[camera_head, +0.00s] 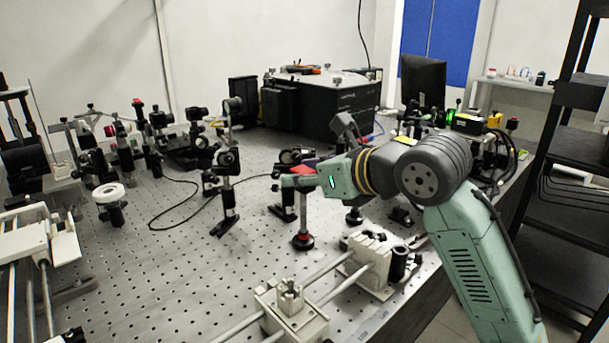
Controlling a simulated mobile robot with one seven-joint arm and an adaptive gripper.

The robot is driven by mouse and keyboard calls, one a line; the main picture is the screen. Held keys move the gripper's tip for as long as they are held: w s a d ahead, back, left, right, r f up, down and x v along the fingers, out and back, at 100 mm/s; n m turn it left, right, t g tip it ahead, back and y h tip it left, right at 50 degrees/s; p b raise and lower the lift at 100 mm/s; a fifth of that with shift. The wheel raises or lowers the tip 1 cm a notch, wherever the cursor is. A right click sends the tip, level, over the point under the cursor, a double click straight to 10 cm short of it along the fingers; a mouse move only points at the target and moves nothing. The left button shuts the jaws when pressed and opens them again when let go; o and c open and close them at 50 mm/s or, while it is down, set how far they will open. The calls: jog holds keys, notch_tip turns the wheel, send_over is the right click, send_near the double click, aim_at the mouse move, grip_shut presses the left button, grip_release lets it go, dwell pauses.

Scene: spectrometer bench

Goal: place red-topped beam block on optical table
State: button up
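My arm reaches in from the right, and its teal end with my gripper (291,183) is over the middle of the optical table (150,285). The fingers cannot be made out, so I cannot tell whether they are open or shut. Directly below the arm's end is a slim grey post (303,220) with a dark, red-ringed base (303,242). I cannot tell whether it touches my gripper.
Mounted optics (228,180) stand left of my arm, with a black cable (180,207) among them. A rail assembly (290,305) lies in front. A large black instrument (330,105) is at the back. Bare perforated surface lies at the front left. A black shelf rack (570,190) stands right.

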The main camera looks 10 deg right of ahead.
jog(key=shift+o, duration=0.9)
jog(key=shift+r, duration=0.1)
jog(key=shift+r+p, duration=0.25)
jog(key=shift+p, duration=0.1)
jog(key=b+v, duration=0.3)
jog(key=v, duration=0.9)
jog(key=shift+b, duration=0.4)
jog(key=shift+f, duration=0.1)
jog(key=shift+c, duration=0.4)
